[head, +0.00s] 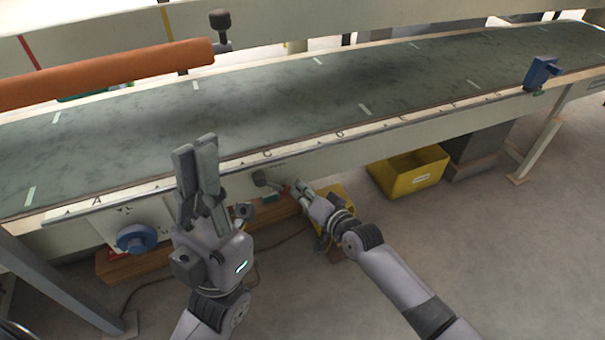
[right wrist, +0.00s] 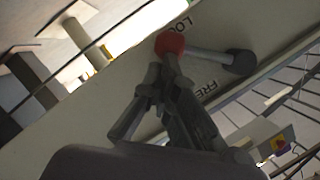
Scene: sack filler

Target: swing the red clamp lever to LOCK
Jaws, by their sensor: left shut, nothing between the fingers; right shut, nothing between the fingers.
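The clamp lever shows in the right wrist view as a red round end (right wrist: 170,44) and a grey bar running to a dark round part (right wrist: 240,62). The panel around it carries the letters "LOC" beside the red end and "FRE" below the bar; the rest is hidden. In the head view the lever's red part (head: 286,188) is small, under the table edge. My right gripper (head: 300,188) is shut and empty, its fingertips close to the red part; I cannot tell whether they touch. My left gripper (head: 196,147) is shut and empty, raised in front of the table.
A long dark green table (head: 300,90) runs across the back. An orange roll (head: 110,73) lies at the upper left. A blue knob (head: 137,238) sticks out of the front panel. A yellow bin (head: 410,172) stands beneath the table. The floor at the right is open.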

